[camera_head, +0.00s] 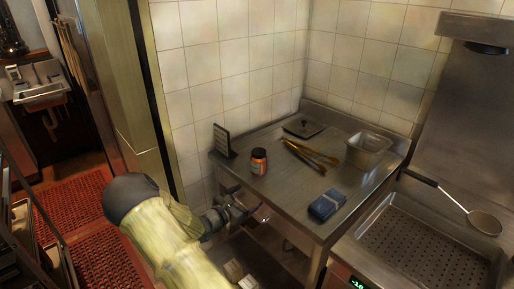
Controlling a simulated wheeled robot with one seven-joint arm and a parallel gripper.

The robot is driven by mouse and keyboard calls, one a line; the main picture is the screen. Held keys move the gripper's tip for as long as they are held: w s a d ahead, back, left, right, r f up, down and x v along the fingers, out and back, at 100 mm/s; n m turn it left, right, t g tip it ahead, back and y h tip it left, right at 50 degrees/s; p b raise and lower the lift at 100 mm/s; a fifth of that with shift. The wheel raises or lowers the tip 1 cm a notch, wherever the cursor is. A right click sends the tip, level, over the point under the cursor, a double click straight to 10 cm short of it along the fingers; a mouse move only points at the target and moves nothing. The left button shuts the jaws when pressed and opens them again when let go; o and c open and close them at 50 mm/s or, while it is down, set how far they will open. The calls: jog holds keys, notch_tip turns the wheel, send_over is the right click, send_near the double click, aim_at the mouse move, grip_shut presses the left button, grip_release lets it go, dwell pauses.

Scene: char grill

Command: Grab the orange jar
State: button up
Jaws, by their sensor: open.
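The orange jar (259,164) has a dark lid and an orange label. It stands upright near the left front edge of the steel table (285,187). My arm reaches in from the lower left. My gripper (250,203) is open at the table's left front edge, just below the jar in the picture. It appears apart from the jar, with nothing seen between its fingers. The exact gap in depth is hard to tell.
A dark upright stand (222,141) is left of the jar. Tongs and brushes (308,156), a metal container (368,151), a flat dark lid (303,128) and a blue folded cloth (326,205) lie to the right. A tiled wall stands behind. A fryer basin (420,245) adjoins at right.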

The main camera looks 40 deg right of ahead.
aim_at(255, 165)
jog(key=w+r+n+t, duration=0.1)
jog(key=w+n, duration=0.1)
jog(key=w+r+n+t+p, duration=0.1)
jog(key=w+r+t, duration=0.1)
jog(key=shift+n+p, duration=0.3)
jog(key=shift+n, duration=0.1)
jog(key=p+x, duration=0.2)
jog(key=x, duration=1)
jog(key=shift+w+r+p, duration=0.1)
jog(key=shift+r+p, duration=0.05)
jog(key=shift+p, duration=0.15)
jog(key=shift+d, duration=0.1)
jog(key=shift+w+d+p, duration=0.3)
jog(key=shift+d+p, duration=0.05)
jog(key=shift+d, duration=0.15)
jog(key=shift+p+x, duration=0.55)
jog(key=shift+x, duration=1.45)
